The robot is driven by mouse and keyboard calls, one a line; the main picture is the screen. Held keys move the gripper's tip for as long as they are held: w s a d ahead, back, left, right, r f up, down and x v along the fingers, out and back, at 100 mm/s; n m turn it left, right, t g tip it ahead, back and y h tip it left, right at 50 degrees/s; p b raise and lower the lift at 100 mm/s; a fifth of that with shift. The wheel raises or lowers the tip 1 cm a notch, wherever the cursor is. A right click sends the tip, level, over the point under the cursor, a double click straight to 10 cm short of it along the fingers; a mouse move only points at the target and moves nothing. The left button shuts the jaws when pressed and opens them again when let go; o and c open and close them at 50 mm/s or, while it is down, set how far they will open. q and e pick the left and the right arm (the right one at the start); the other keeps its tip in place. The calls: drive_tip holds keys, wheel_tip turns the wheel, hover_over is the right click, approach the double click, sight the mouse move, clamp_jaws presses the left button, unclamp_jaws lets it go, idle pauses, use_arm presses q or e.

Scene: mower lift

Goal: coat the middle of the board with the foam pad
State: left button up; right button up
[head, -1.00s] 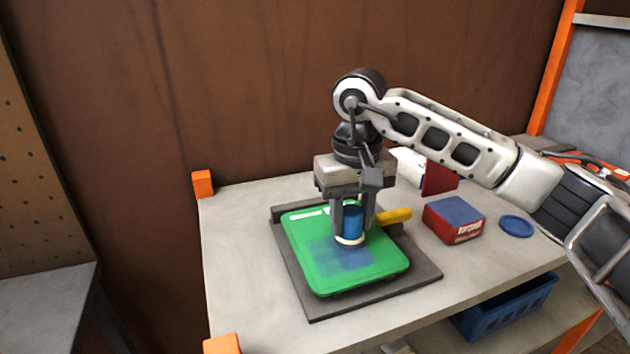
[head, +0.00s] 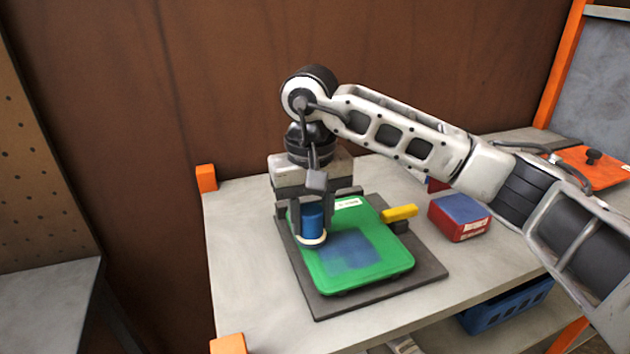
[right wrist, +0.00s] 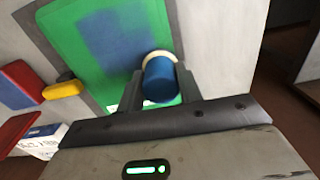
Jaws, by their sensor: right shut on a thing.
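The green board (head: 385,262) lies on a dark grey base plate (head: 330,306) on the table. A blue translucent patch (head: 346,247) covers part of its middle. My right gripper (head: 313,236) is shut on the foam pad's blue handle (head: 312,219), with the pale pad (head: 311,240) at its lower end. The pad is at the left part of the board, left of the patch; whether it touches the surface I cannot tell. The right wrist view shows the blue handle (right wrist: 160,82) between the fingers and the green board (right wrist: 75,45) beyond. My left gripper is not in view.
A yellow handle (head: 400,213) stands at the board's right edge. A red box with a blue top (head: 460,218) sits to the right on the table (head: 250,270). Orange blocks (head: 207,178) mark the table's left corners. A blue crate (head: 507,306) is below.

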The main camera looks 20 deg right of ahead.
drive_tip(key=shift+w+d, duration=0.3)
drive_tip(key=shift+w, duration=0.05)
drive_tip(key=shift+d+f, duration=0.1)
drive_tip(key=shift+d, duration=0.3)
drive_tip(key=shift+s+d+b, duration=0.25)
drive_tip(key=shift+d+b, duration=0.15)
drive_tip(key=shift+d, duration=0.4)
drive_tip(key=shift+w+d, duration=0.1)
drive_tip(key=shift+d, duration=0.65)
drive_tip(key=shift+d+b, duration=0.4)
drive_tip(key=shift+d, duration=1.5)
drive_tip(key=shift+d+r, duration=0.2)
drive_tip(key=shift+r, duration=0.15)
wheel_tip(320, 180, up, 3)
drive_tip(key=shift+r+p, duration=0.15)
drive_tip(key=shift+p, duration=0.75)
use_arm(q)
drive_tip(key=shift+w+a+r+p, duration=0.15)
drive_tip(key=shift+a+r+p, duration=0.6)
drive_tip(key=shift+p, duration=0.7)
use_arm(e)
drive_tip(key=shift+r, duration=2.2)
